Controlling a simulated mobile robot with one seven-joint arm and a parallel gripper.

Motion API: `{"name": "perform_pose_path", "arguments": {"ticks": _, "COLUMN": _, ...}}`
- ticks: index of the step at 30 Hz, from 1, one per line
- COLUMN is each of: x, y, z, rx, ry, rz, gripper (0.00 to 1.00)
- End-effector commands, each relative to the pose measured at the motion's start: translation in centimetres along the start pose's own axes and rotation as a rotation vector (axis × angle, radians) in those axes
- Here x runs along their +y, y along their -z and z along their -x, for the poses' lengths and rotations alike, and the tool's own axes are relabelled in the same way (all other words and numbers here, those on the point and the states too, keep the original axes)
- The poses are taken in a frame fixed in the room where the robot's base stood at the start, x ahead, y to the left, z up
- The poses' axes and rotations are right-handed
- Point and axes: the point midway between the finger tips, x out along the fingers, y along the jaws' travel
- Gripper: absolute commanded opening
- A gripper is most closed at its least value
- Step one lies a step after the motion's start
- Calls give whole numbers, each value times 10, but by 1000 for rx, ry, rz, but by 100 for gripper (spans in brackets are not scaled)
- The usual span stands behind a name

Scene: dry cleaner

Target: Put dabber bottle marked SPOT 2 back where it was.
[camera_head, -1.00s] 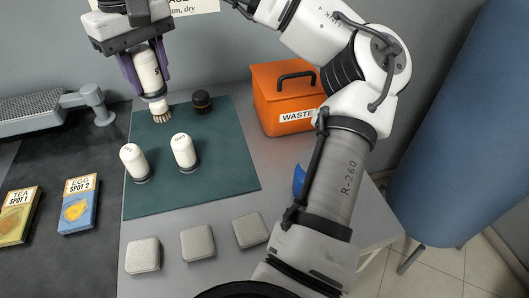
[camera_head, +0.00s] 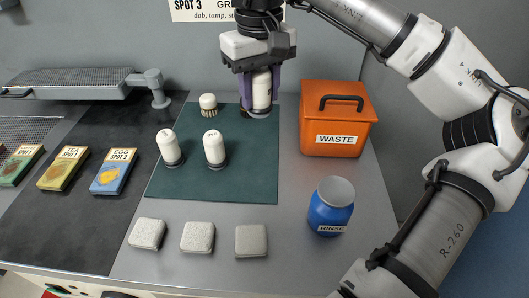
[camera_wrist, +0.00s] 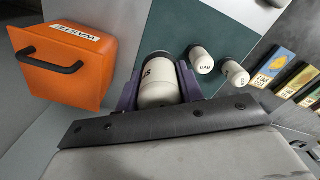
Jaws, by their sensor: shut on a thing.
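My gripper (camera_head: 260,100) is shut on a white dabber bottle (camera_head: 261,88) over the back right of the green mat (camera_head: 240,188). The bottle is upright, with a dark round base (camera_head: 257,113) at its lower end. Whether it is fully seated there I cannot tell. Two similar white bottles (camera_head: 168,145) (camera_head: 214,147) stand on dark bases on the mat, to the left and nearer.
A white-topped brush (camera_head: 208,102) stands on the mat left of my gripper. An orange WASTE bin (camera_head: 337,120) is close on the right. A blue RINSE jar (camera_head: 331,208), several grey pads (camera_head: 197,237) and spot cards (camera_head: 113,172) lie clear of it.

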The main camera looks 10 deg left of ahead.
Motion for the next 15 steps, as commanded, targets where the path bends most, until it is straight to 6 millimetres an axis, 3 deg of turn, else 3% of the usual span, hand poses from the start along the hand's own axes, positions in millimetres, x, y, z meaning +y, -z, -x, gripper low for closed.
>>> {"name": "perform_pose_path", "arguments": {"ticks": 9, "x": 0, "y": -1, "z": -80, "rx": -1, "ry": 1, "rz": 0, "gripper": 15}}
{"name": "perform_pose_path", "arguments": {"ticks": 15, "x": 0, "y": 0, "z": -103, "rx": 1, "ry": -1, "rz": -1, "gripper": 15}}
